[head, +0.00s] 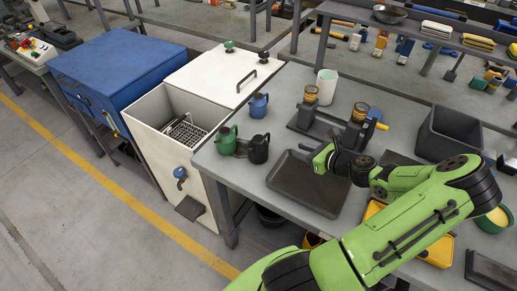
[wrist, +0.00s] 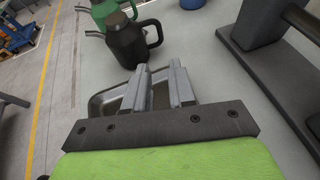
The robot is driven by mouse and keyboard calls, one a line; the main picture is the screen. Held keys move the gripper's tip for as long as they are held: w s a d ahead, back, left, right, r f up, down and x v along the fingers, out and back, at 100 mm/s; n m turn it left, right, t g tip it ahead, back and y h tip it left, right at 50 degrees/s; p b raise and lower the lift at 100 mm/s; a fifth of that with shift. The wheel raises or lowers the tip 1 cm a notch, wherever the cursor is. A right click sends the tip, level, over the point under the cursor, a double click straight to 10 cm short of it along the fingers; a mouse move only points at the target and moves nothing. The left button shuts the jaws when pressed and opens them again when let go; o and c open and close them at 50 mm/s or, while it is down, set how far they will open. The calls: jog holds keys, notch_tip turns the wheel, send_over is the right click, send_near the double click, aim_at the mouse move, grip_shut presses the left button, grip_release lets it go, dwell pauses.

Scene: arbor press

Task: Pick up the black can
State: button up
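The black can (head: 258,149) stands upright on the grey table, near its left edge, beside a green can (head: 226,139). A blue can (head: 258,105) stands behind them. My gripper (head: 318,160) is to the right of the black can, above the dark tray (head: 300,196). In the wrist view, the two fingers (wrist: 161,68) are apart with nothing between them, so the gripper is open. The black can (wrist: 127,42) shows just beyond the fingertips, slightly left, with its handle toward the right. The green can (wrist: 104,12) is partly behind it.
Behind the tray stand a dark press-like fixture (head: 356,133) and a white cup (head: 327,86). A dark grey bin (head: 447,136) is at the right. A white open cabinet (head: 180,126) adjoins the table's left side. Free tabletop lies between the black can and the tray.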

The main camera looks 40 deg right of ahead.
jog(key=x, duration=0.8)
jog(key=shift+s+f+b, duration=0.1)
jog(key=shift+b, duration=0.3)
jog(key=x, duration=0.5)
jog(key=shift+w+b, duration=0.35)
jog(key=shift+w, duration=0.05)
jog(key=shift+s, duration=0.1)
grip_shut()
